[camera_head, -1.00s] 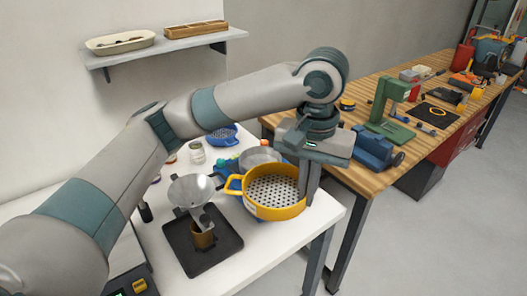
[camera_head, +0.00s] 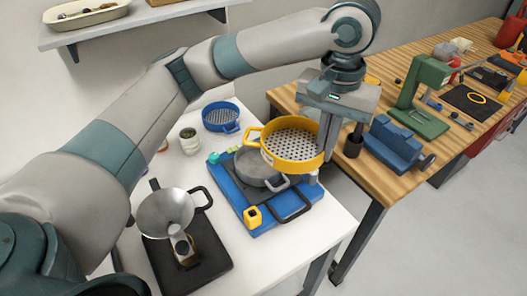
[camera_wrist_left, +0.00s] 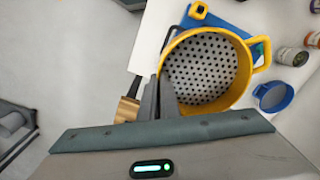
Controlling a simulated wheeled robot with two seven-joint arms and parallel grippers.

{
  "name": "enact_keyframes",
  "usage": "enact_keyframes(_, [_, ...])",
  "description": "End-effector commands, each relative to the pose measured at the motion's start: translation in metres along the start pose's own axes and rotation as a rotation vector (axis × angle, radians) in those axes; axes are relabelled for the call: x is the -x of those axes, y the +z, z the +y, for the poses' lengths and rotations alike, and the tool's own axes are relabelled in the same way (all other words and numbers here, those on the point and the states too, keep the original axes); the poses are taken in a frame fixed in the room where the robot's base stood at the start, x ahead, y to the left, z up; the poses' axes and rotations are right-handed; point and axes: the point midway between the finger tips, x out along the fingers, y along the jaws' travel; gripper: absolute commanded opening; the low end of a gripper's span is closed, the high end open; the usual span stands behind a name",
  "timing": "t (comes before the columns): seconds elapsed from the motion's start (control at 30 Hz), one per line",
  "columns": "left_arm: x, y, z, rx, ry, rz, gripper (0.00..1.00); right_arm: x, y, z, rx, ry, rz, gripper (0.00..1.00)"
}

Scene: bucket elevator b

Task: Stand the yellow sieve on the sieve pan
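The yellow sieve (camera_head: 291,146), with a perforated bottom and a yellow loop handle, hangs upright above the table. My left gripper (camera_head: 324,140) is shut on its right rim. In the left wrist view the sieve (camera_wrist_left: 205,70) lies beside the narrow fingers (camera_wrist_left: 158,98), its rim at them. The grey round pan (camera_head: 257,172), which looks like the sieve pan, sits on a blue tray (camera_head: 228,188). The sieve is above and to the right of it and partly covers it in the head view. I cannot tell the height gap. My right gripper is not in view.
A blue sieve (camera_head: 221,117) and a small jar (camera_head: 190,140) stand behind. A metal funnel (camera_head: 166,211) stands over a black base at the front left. A yellow block (camera_head: 252,215) is on the tray's front. A wooden bench (camera_head: 375,185) with tools is right.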

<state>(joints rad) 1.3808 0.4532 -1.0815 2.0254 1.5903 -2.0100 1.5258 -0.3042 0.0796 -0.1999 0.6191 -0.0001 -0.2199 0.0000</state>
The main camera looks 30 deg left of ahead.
Motion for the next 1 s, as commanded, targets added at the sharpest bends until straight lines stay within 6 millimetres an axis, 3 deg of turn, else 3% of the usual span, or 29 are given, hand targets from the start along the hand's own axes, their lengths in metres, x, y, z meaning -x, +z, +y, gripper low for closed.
enact_keyframes(0.57, [-0.004,-0.004,-0.008,0.003,0.001,-0.001,0.0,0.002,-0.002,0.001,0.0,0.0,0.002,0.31])
enact_keyframes(1.0, [-0.046,-0.033,-0.075,0.007,-0.001,-0.003,0.0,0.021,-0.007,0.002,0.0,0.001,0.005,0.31])
